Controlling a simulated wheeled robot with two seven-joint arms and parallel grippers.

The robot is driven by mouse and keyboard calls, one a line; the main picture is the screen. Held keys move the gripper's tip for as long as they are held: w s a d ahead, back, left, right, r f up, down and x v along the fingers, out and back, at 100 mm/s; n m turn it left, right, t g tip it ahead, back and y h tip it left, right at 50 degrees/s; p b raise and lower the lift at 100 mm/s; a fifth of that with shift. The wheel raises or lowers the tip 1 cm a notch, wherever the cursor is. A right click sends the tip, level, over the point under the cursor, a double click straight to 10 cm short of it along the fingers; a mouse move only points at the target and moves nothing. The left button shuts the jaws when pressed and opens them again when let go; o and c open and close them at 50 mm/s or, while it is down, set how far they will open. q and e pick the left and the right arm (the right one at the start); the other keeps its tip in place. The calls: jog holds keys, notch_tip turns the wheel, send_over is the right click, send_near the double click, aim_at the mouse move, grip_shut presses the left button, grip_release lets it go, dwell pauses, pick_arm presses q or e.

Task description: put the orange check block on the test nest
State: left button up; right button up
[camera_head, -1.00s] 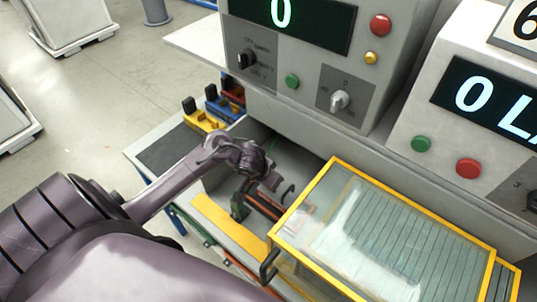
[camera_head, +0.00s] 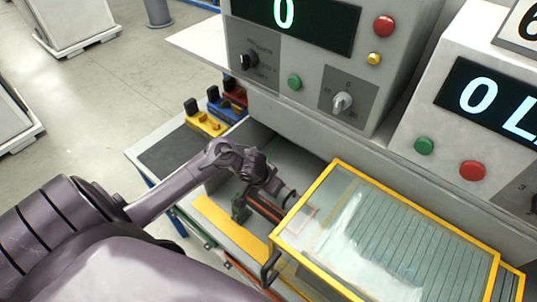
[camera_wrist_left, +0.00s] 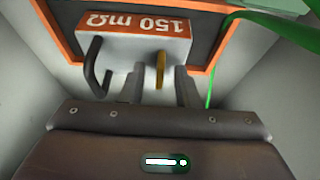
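In the left wrist view a grey block with an orange "150 mΩ" label (camera_wrist_left: 135,27), upside down in the picture, lies against a dark orange-rimmed panel (camera_wrist_left: 70,24). A black hook (camera_wrist_left: 97,68) and a brass post (camera_wrist_left: 160,68) stand at its near side. My left gripper (camera_wrist_left: 165,80) is close to the block, its fingers apart with the brass post between them; contact is not clear. In the head view my left gripper (camera_head: 272,188) is low in the grey bay, over orange-brown bars (camera_head: 264,207). I cannot pick out the test nest with certainty. My right gripper is not in view.
A yellow-framed glass cover (camera_head: 400,240) stands just right of the gripper. Yellow, blue and red holders (camera_head: 205,122) stand behind it. A meter cabinet (camera_head: 300,65) rises at the back. A green cable (camera_wrist_left: 225,50) runs beside the block.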

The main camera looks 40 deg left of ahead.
pick_arm(q)
jog(key=p+v, duration=0.4)
jog(key=v, duration=0.8)
jog(key=shift+p, duration=0.3)
jog(key=shift+r, duration=0.1)
